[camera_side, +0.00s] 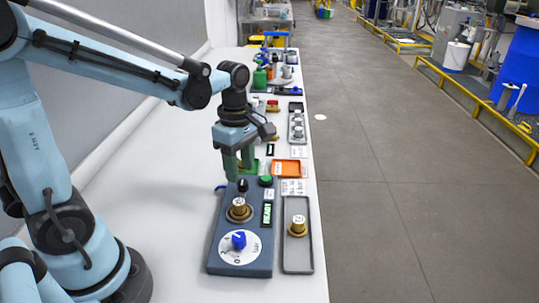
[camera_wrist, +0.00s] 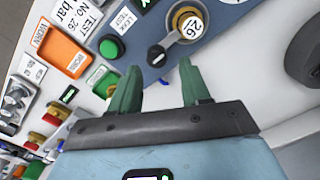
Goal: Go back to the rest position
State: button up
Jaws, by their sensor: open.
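My gripper (camera_side: 240,172) has two green fingers that are apart with nothing between them. It points down above the far end of a blue-grey panel (camera_side: 225,260). In the wrist view my gripper (camera_wrist: 158,82) shows both fingers spread, with a black knob (camera_wrist: 157,55) of the panel beyond the gap. The panel carries a brass cylinder (camera_side: 239,208), a blue dial knob (camera_side: 239,240) and a green button (camera_side: 266,181). The brass cylinder, labelled 26, also shows in the wrist view (camera_wrist: 190,22). I cannot tell the exact gap between fingertips and panel.
Right of the panel, a grey tray (camera_side: 298,262) holds another brass cylinder (camera_side: 298,227). An orange tray (camera_side: 289,169) and a green tray (camera_wrist: 102,83) lie near the gripper. More trays and parts line the table's far end. The white table (camera_side: 160,190) is clear to the left.

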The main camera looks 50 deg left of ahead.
jog(key=shift+r, duration=0.3)
jog(key=m, duration=0.2)
jog(key=r+m+t, duration=0.1)
jog(key=shift+s+d+r, duration=0.1)
jog(key=shift+s+d, duration=0.15)
jog(key=shift+s, duration=0.15)
jog(key=s+r+m+t, duration=0.1)
jog(key=m+t, duration=0.1)
jog(key=m, duration=0.4)
jog(key=s+d+m+t, duration=0.1)
jog(key=m+t, duration=0.1)
jog(key=m, duration=0.4)
jog(key=s+d+r+m+t, duration=0.1)
jog(key=m+t, duration=0.1)
jog(key=m, duration=0.3)
jog(key=shift+r+m, duration=0.35)
jog(key=shift+m, duration=0.05)
